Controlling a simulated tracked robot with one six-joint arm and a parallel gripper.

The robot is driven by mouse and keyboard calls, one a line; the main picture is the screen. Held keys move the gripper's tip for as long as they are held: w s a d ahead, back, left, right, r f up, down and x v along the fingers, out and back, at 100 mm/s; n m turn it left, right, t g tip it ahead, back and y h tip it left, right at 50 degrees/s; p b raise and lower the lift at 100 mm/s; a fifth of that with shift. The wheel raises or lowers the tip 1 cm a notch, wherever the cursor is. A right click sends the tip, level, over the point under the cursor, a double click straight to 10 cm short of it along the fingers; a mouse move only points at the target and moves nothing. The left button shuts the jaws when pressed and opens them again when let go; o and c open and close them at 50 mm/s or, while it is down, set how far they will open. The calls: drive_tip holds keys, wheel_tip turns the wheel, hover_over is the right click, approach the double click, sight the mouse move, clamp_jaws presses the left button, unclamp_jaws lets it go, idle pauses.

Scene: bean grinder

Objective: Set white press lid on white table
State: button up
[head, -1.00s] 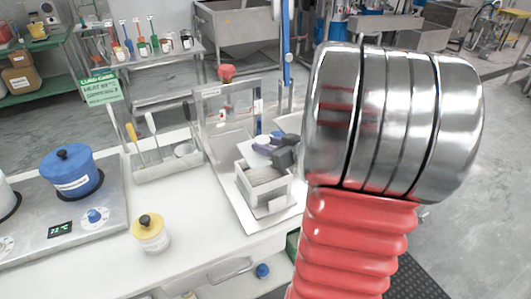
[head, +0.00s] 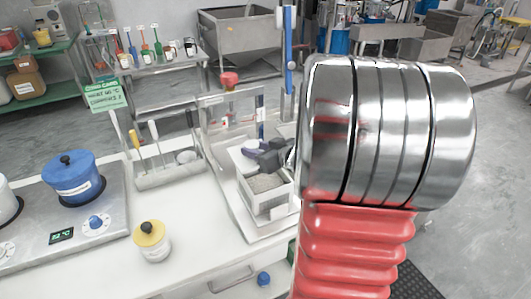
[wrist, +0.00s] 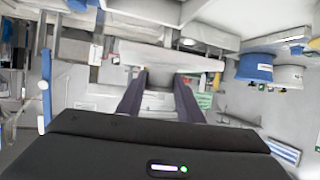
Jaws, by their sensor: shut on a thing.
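My gripper (head: 247,151), dark with purple fingers, is just behind and above the white press box (head: 268,208). The box is open at the top and shows grey contents. In the wrist view, my two fingers (wrist: 160,75) stand a little apart, shut on what I take to be the white press lid; its outline is hard to make out against the pale surroundings. The white table (head: 190,225) runs along the front, with bare surface left of the press. My red and metal arm hides the right of the table.
A yellow-lidded jar (head: 152,242) stands on the table front. A white tool rack (head: 170,175) is behind it. A blue pot (head: 75,178) sits on the hot plate (head: 105,235) at left.

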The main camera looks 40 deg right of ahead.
drive_tip(key=w+a+f, duration=0.1)
drive_tip(key=w+a, duration=1)
drive_tip(key=a, duration=0.3)
drive_tip(key=w+a+f, duration=0.1)
drive_tip(key=a+f, duration=0.1)
drive_tip(key=a, duration=0.5)
drive_tip(key=w+a+f, duration=0.1)
drive_tip(key=a+f, duration=0.1)
drive_tip(key=a, duration=0.6)
drive_tip(key=shift+w+a+f+n+y, duration=0.2)
drive_tip(key=shift+a+f+n+y, duration=0.1)
drive_tip(key=shift+y, duration=0.1)
drive_tip(key=shift+d, duration=0.1)
